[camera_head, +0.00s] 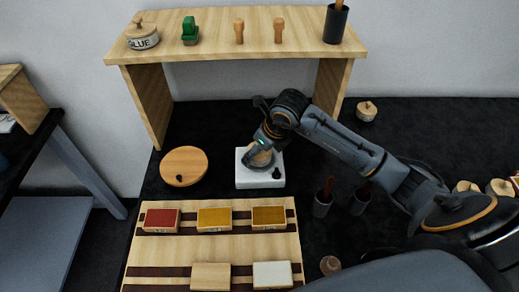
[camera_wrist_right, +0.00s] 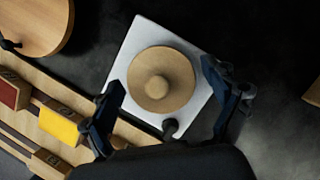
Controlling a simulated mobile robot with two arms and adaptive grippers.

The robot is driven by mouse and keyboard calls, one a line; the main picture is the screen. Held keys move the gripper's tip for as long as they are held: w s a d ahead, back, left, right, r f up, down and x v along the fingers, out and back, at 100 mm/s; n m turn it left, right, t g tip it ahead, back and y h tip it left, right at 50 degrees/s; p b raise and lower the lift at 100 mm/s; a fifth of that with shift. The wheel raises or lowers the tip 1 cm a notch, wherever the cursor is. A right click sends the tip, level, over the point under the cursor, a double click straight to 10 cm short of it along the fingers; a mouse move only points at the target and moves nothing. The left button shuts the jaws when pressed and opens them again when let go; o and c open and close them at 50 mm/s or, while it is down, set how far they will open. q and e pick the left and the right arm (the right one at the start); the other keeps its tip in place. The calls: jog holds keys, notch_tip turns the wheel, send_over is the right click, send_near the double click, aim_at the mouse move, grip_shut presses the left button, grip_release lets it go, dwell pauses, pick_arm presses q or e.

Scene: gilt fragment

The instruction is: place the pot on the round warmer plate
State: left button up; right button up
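A round pot with a pale wooden lid and knob (camera_wrist_right: 160,80) sits on the white square warmer (camera_wrist_right: 146,30), near the middle of its top, as the right wrist view shows. My left gripper is not in view.
A round wooden board (camera_head: 184,163) lies left of the warmer. A wooden rack (camera_head: 215,250) with coloured blocks is in front. Two dark cups (camera_head: 322,203) stand to the right. A wooden shelf (camera_head: 200,48) behind carries a GLUE pot (camera_head: 141,38) and several other items.

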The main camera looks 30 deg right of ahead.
jog(key=shift+r, duration=0.1)
jog(key=shift+r, duration=0.2)
jog(key=b+v, duration=0.1)
jog(key=v, duration=1)
jog(key=shift+s+r+b, duration=0.25)
jog(key=shift+r+b, duration=0.05)
